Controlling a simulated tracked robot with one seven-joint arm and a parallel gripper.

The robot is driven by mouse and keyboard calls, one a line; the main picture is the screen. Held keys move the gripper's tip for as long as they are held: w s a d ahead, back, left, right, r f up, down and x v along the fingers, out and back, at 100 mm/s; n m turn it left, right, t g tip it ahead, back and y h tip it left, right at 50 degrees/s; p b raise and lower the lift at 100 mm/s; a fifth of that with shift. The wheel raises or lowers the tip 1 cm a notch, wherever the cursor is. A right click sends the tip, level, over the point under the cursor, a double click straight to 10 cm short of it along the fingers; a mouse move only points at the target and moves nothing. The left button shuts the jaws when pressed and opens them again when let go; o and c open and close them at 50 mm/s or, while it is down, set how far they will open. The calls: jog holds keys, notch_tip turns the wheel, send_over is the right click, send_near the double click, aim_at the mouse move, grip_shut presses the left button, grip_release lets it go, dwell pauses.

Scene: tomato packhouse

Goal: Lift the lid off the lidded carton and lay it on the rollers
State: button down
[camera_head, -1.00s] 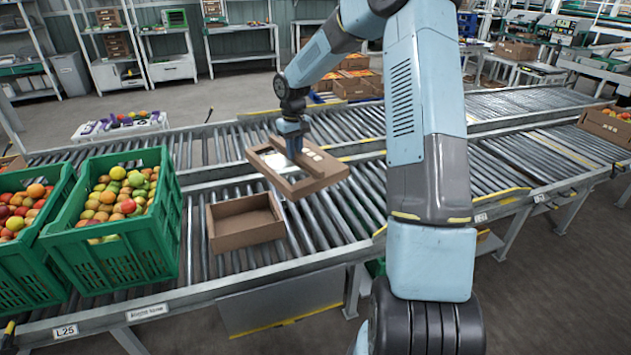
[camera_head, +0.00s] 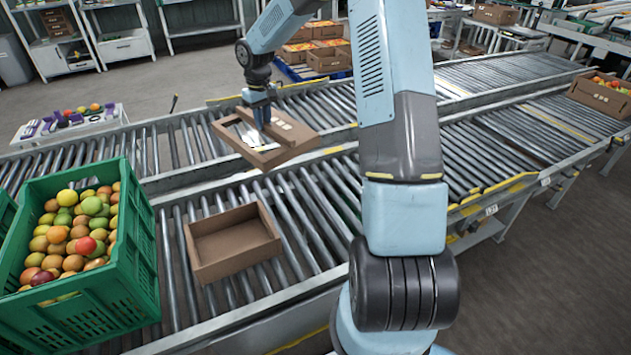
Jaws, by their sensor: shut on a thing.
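My fingertips are partly hidden by the lid.
A green crate (camera_head: 140,255) full of tomatoes stands left of the carton. Bare rollers lie right of the carton and on the far conveyor (camera_head: 177,143). A carton of fruit (camera_head: 601,98) sits at the far right. My own arm covers the middle of the view.

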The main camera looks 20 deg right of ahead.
jog(key=shift+w+a, duration=0.3)
jog(key=shift+w, duration=0.15)
jog(key=shift+d, duration=0.15)
jog(key=shift+d+f, duration=0.1)
jog(key=shift+d, duration=0.05)
jog(key=shift+s+d+f+n, duration=2.25)
jog(key=shift+f+n, duration=0.25)
jog(key=shift+f, duration=2.85)
jog(key=shift+s+d+f+n, duration=2.05)
jog(key=shift+d+f+n, duration=0.4)
jog(key=shift+f, duration=2.95)
jog(key=shift+s+d+f+n, duration=2.2)
jog(key=shift+f+n, duration=0.35)
jog(key=shift+f, duration=2.8)
